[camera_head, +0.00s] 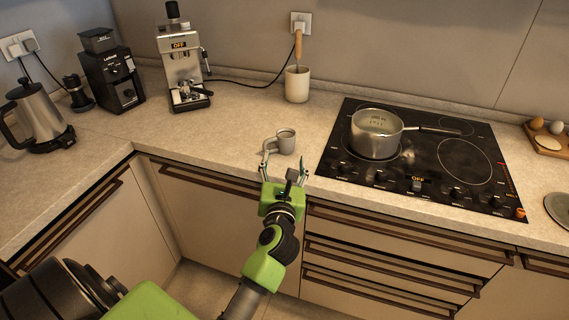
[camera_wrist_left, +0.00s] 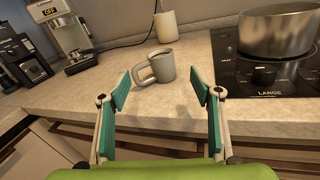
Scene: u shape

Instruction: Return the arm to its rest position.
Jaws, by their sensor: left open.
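My left gripper (camera_head: 284,170) is open and empty at the front edge of the counter, its fingers spread towards a grey mug. In the left wrist view the two teal finger pads (camera_wrist_left: 164,90) stand apart with nothing between them. The grey mug (camera_head: 287,142) stands upright on the counter just beyond the fingertips. In the wrist view the mug (camera_wrist_left: 162,66) sits past the gap between the fingers, apart from them, with its handle to the left. My right gripper is not in view.
A saucepan (camera_head: 376,146) stands on the black cooktop (camera_head: 335,158) to the right. An espresso machine (camera_head: 181,65), a coffee grinder (camera_head: 112,82) and a kettle (camera_head: 40,118) stand at the back left. A utensil holder (camera_head: 297,86) is behind the mug. Drawers (camera_head: 390,262) are below the counter.

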